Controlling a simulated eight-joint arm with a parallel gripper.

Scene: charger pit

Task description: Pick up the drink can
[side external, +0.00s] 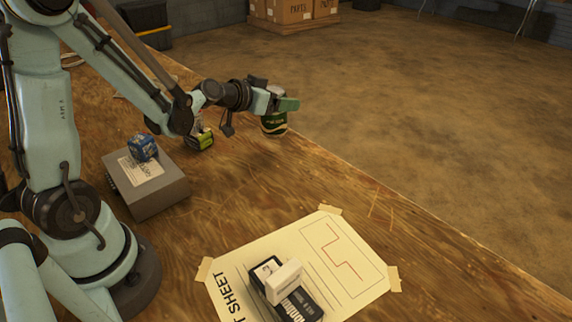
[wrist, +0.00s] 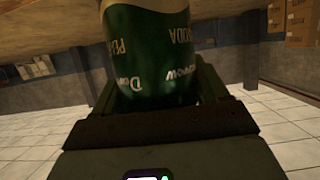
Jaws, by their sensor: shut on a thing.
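The drink can (side external: 274,124) is dark green with a pale band and stands near the far edge of the wooden table in the side external view. My gripper (side external: 278,105) is at the can's upper part and is shut on it. In the wrist view the can (wrist: 150,60) fills the upper middle between the jaws (wrist: 155,105), with pale lettering that reads upside down.
A green-and-black object (side external: 201,139) stands left of the can under my arm. A grey box (side external: 147,189) with a blue cube (side external: 143,147) on it is farther left. A taped paper sheet (side external: 330,250) bears a dark box (side external: 290,295) and a white block (side external: 284,280). The table's right edge drops off.

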